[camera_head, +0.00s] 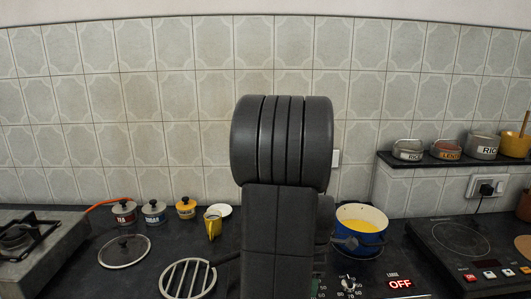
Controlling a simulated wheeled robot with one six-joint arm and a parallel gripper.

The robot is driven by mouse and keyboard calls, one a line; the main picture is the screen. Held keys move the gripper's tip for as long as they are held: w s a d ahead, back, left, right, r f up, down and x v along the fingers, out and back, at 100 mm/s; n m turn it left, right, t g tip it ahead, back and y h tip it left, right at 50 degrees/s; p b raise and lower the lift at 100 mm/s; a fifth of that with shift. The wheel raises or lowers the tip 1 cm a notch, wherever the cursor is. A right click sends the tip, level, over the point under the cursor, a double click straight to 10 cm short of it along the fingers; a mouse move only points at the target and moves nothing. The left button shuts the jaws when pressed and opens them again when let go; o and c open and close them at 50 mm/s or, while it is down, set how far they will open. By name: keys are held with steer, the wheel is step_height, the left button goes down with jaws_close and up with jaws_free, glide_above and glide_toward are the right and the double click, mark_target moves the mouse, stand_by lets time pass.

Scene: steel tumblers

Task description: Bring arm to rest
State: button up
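My own dark grey arm (283,160) stands upright in the middle of the head view, with a wide rounded joint at its top. It covers the centre of the counter and part of the wall. My gripper does not show; I cannot see whether it holds anything. No steel tumbler can be made out.
A blue pot (366,237) with yellow contents stands right of my arm. A glass lid (125,251), small labelled canisters (153,213), a yellow container (213,225) and a round metal grate (186,279) lie left. A gas stove (35,250) and an electric hob (468,240) flank the counter.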

steer(key=m, duration=0.4)
steer(key=shift+m+b, duration=0.35)
steer(key=shift+m, duration=0.05)
steer(key=m, duration=0.3)
steer(key=shift+m+b, duration=0.3)
steer(key=m+b, duration=0.1)
steer(key=m, duration=0.3)
steer(key=shift+m, duration=0.3)
steer(key=shift+m+b, duration=0.45)
steer(key=shift+m, duration=1.15)
